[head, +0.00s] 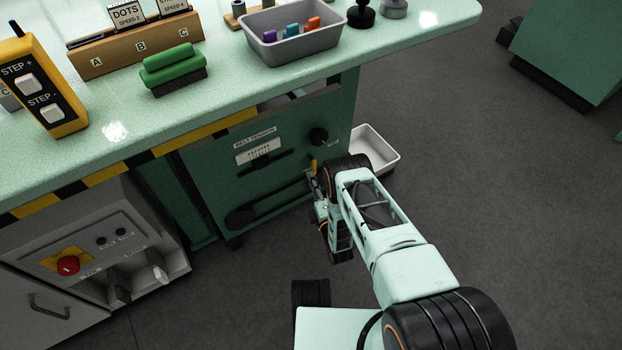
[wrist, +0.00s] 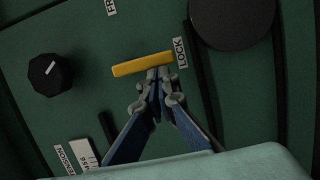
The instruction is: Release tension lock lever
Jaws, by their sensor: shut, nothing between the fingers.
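The tension lock lever is a yellow bar (wrist: 142,64) on the dark green machine panel. In the wrist view its right end points at the LOCK label (wrist: 180,52); another label beginning "FR" (wrist: 111,7) is cut off at the top edge. In the head view only a bit of the yellow lever (head: 313,164) shows beside my arm. My gripper (wrist: 159,76) is shut and empty, its fingertips right at the lever's lower edge near the LOCK end. I cannot tell whether they touch it. My gripper (head: 311,180) is partly hidden by my wrist in the head view.
A black knob (head: 319,136) sits above the lever, with the belt tension scale (head: 258,151) to the left. The worktop (head: 225,80) overhangs the panel. A white bin (head: 375,148) stands on the floor behind my wrist. Open floor (head: 480,170) lies to the right.

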